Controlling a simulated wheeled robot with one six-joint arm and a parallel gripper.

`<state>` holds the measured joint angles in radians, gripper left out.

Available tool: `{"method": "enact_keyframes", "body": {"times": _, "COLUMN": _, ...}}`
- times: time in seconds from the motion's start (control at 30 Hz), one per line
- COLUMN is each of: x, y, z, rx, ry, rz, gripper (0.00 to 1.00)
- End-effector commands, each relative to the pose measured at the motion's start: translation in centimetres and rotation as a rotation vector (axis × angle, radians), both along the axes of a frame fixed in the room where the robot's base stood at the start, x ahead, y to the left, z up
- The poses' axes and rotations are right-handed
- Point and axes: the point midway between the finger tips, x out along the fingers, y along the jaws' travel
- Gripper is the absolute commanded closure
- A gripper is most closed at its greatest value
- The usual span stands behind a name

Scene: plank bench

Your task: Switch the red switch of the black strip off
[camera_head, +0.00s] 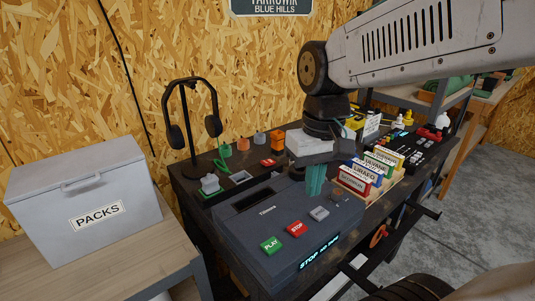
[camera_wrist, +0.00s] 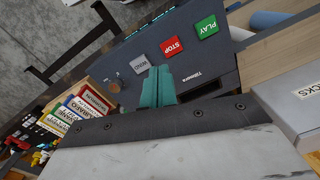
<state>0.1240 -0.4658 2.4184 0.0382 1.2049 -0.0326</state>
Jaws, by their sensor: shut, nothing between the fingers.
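A low black strip (camera_head: 222,191) lies on the bench behind the dark cassette-style machine, partly hidden by it. A small red piece, seemingly the red switch (camera_head: 268,162), sits near its right end; which way it is tipped is too small to tell. A grey plug-like block (camera_head: 210,184) sits at its left end. My gripper (camera_head: 315,190) has teal fingers, shut and empty, pointing down by the machine's back right corner, right of the red piece. In the wrist view the shut fingers (camera_wrist: 159,75) show over the machine; the strip is not seen there.
The dark machine (camera_head: 262,218) has green PLAY (camera_head: 271,245), red STOP (camera_head: 296,228) and grey buttons. Labelled cards (camera_head: 368,173) stand right of my gripper. Headphones (camera_head: 194,115) hang on a stand behind left. A grey PACKS box (camera_head: 85,195) stands left.

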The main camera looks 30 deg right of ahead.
Motion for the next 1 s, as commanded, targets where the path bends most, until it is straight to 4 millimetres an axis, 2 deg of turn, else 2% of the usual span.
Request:
{"method": "enact_keyframes", "body": {"times": 0.47, "x": 14.0, "y": -4.6, "z": -0.2, "rx": 0.092, "ry": -0.045, "rz": 0.034, "gripper": 1.0}}
{"method": "enact_keyframes", "body": {"times": 0.73, "x": 22.9, "y": -8.1, "z": -0.6, "rx": 0.119, "ry": -0.155, "rz": 0.123, "gripper": 1.0}}
{"method": "enact_keyframes", "body": {"times": 0.83, "x": 26.2, "y": -8.9, "z": 0.4, "rx": 0.114, "ry": -0.228, "rz": 0.188, "gripper": 1.0}}
{"method": "enact_keyframes", "body": {"times": 0.9, "x": 27.4, "y": -9.0, "z": 1.8, "rx": 0.1, "ry": -0.282, "rz": 0.237, "gripper": 1.0}}
{"method": "enact_keyframes", "body": {"times": 1.0, "x": 27.8, "y": -9.0, "z": 2.0, "rx": 0.091, "ry": -0.305, "rz": 0.28, "gripper": 1.0}}
